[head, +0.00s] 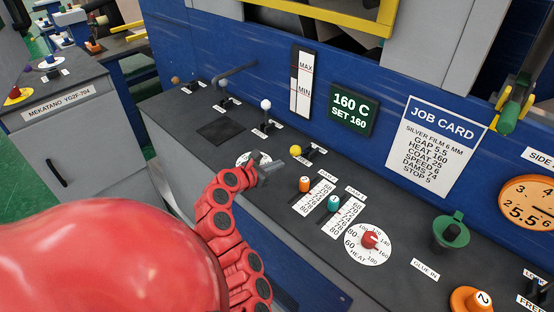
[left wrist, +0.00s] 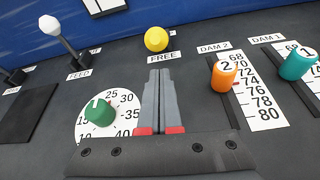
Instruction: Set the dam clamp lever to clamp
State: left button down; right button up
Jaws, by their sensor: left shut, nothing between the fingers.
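The lever with the yellow ball knob (head: 295,150) stands on the dark console top. In the left wrist view its knob (left wrist: 156,39) is beside a label reading FREE (left wrist: 163,57). No other lever label beside it can be read. My left gripper (head: 276,169) is shut and empty, its tips pointing towards the yellow knob but apart from it. In the left wrist view the shut fingers (left wrist: 160,78) are just below the FREE label. My right gripper is not in view.
Near the fingers are a green dial (left wrist: 99,112), an orange slider 2 (left wrist: 224,77) and a teal slider 1 (left wrist: 297,64). A white-knobbed FEED lever (head: 266,105) stands further left. The blue wall behind bears a job card (head: 437,145).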

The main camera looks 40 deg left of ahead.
aim_at(301, 151)
pick_arm(q)
jog(key=p+x, duration=0.1)
jog(key=x, duration=0.6)
jog(key=shift+w+f, duration=0.1)
jog(key=shift+w, duration=0.2)
jog(key=shift+p, duration=0.3)
